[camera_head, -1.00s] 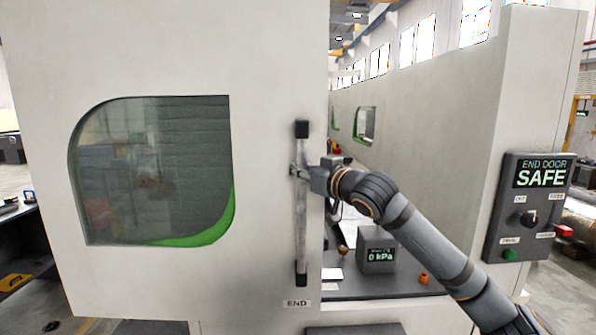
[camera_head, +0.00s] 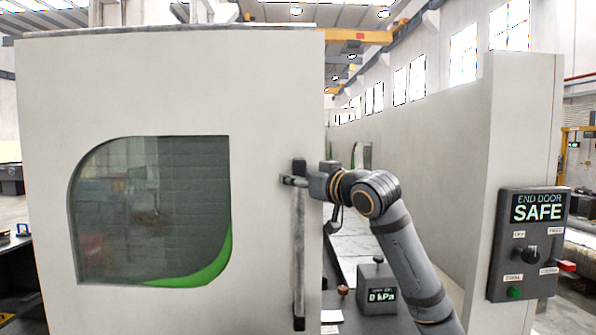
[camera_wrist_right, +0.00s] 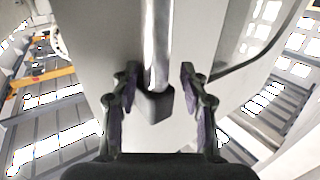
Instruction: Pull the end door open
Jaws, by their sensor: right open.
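The end door (camera_head: 270,110) is a pale panel with a rounded, green-edged window (camera_head: 150,215). It stands ajar, with the machine's inside showing past its right edge. Its vertical bar handle (camera_head: 299,240) has dark end mounts. My right gripper (camera_head: 290,181) is at the handle's upper end, just below the top mount. In the right wrist view, the open gripper (camera_wrist_right: 160,75) has its two purple-padded fingers on either side of the bar (camera_wrist_right: 157,45) and a dark end mount (camera_wrist_right: 154,104), with gaps showing. My left gripper is out of view.
A control box (camera_head: 530,245) reading "END DOOR SAFE" is on the machine's side wall at right. Inside the opening, a gauge box (camera_head: 377,288) reading 0 kPa stands behind my right arm.

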